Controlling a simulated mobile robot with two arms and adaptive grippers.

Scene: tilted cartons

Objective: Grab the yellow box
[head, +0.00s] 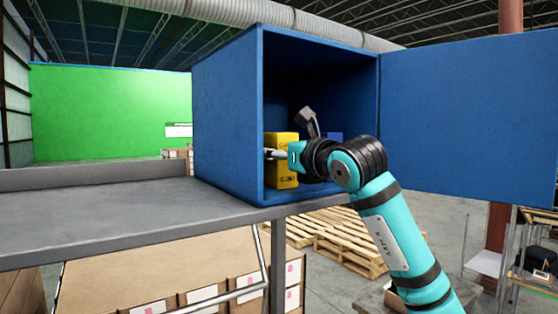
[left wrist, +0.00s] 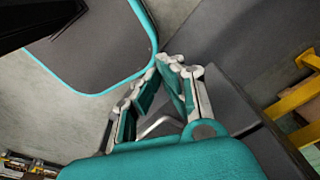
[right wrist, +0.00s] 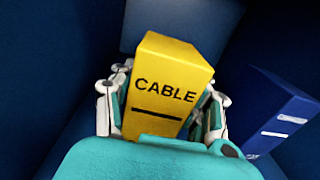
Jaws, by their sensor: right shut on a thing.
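The yellow box (right wrist: 170,80), marked CABLE, stands inside the blue cabinet, slightly tilted in the right wrist view. In the head view the yellow box (head: 281,140) is at the left of the opening, partly covered by my gripper. My right gripper (right wrist: 163,112) has one finger on each side of the box and is shut on it. It also shows in the head view (head: 276,154). My left gripper (left wrist: 167,66) is empty, its fingertips close together; it is outside the head view.
A blue box (right wrist: 275,112) with white labels stands right of the yellow box. The blue cabinet (head: 228,115) has its door (head: 470,115) swung open to the right. The grey table (head: 110,215) is bare at the left. Cartons (head: 150,275) and wooden pallets (head: 350,247) are below.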

